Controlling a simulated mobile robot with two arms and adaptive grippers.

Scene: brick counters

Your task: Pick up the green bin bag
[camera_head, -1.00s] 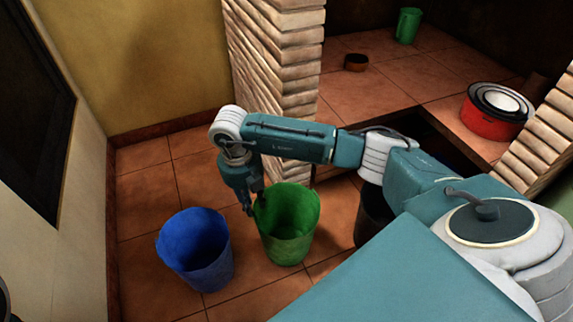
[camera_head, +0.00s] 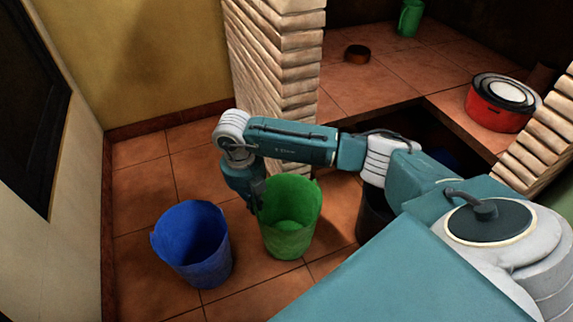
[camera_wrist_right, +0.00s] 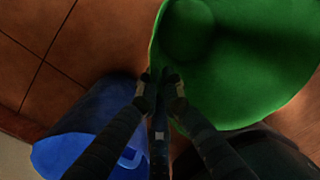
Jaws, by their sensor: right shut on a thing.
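The green bin bag (camera_head: 291,240) is an open green bin standing upright on the tiled floor in the head view, right of the blue bin. It also fills the upper right of the right wrist view (camera_wrist_right: 235,60). My right gripper (camera_head: 257,203) is at the left side of its rim. In the right wrist view my right gripper (camera_wrist_right: 160,88) is shut on that rim, one finger on each side of the wall. I cannot tell any lift off the floor. My left gripper is not in view.
A blue bin (camera_head: 195,252) stands close on the left. A dark bin (camera_head: 372,215) is on the right, partly behind my arm. A brick pillar (camera_head: 275,90) rises behind. The tiled counter (camera_head: 400,75) holds a red pot (camera_head: 495,110), a brown bowl and a green cup.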

